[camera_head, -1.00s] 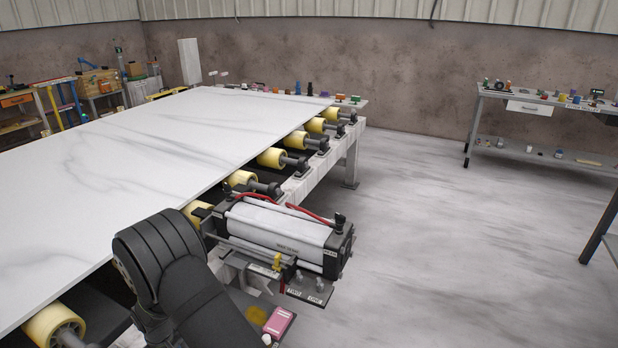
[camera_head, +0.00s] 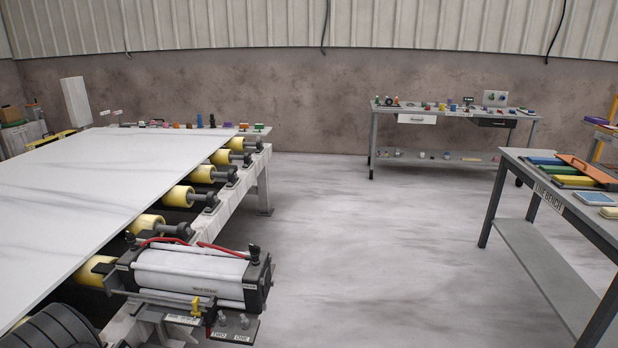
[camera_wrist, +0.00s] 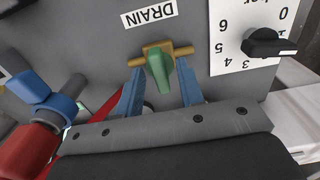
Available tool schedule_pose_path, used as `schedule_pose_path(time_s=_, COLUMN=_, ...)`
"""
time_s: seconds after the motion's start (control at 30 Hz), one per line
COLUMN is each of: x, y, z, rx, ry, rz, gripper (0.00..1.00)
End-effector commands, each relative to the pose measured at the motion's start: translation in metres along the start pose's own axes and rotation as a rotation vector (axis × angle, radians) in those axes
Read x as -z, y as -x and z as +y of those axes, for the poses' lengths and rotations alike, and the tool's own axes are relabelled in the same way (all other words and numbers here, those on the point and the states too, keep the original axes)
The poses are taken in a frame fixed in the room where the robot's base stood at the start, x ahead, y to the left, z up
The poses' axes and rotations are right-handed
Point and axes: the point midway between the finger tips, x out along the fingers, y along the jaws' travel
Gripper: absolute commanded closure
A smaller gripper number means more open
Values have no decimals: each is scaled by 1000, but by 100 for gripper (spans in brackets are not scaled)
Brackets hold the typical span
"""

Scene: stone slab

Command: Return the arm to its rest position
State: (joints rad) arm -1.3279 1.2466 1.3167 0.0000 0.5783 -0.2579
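My gripper (camera_wrist: 161,72) shows in the wrist view as two blue fingers set apart. Between them is a green valve handle (camera_wrist: 159,72) on a brass cross-piece (camera_wrist: 178,52), with a gap visible on each side of the handle. The valve sits on a grey panel (camera_wrist: 95,52) under a "DRAIN" label (camera_wrist: 149,14). Whether the fingertips touch the brass part, I cannot tell. In the head view only a dark part of my arm shows at the lower left corner; my gripper is outside that view.
A black knob on a numbered dial (camera_wrist: 268,45) is right of the valve. Blue and red fittings (camera_wrist: 55,108) are at left. The head view shows the stone slab (camera_head: 90,185) on yellow rollers, a cylinder unit (camera_head: 190,272), a labelled bench (camera_head: 517,168) and a back bench (camera_head: 440,113). Open floor lies between.

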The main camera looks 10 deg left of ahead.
Motion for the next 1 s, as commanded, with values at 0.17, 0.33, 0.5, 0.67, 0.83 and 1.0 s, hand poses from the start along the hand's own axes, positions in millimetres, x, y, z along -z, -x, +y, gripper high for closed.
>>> schedule_pose_path(time_s=0.17, x=1, y=9, z=0, rx=-1, ry=0, rz=2, gripper=65)
schedule_pose_path(time_s=0.33, x=1, y=33, z=0, rx=-1, ry=0, rz=2, gripper=65)
schedule_pose_path(time_s=0.5, x=1, y=63, z=0, rx=-1, ry=0, rz=3, gripper=65)
schedule_pose_path(time_s=0.67, x=1, y=92, z=0, rx=-1, ry=0, rz=4, gripper=65)
schedule_pose_path(time_s=0.83, x=1, y=124, z=0, rx=-1, ry=1, rz=5, gripper=65)
schedule_pose_path(time_s=1.0, x=1, y=158, z=0, rx=-2, ry=1, rz=6, gripper=65)
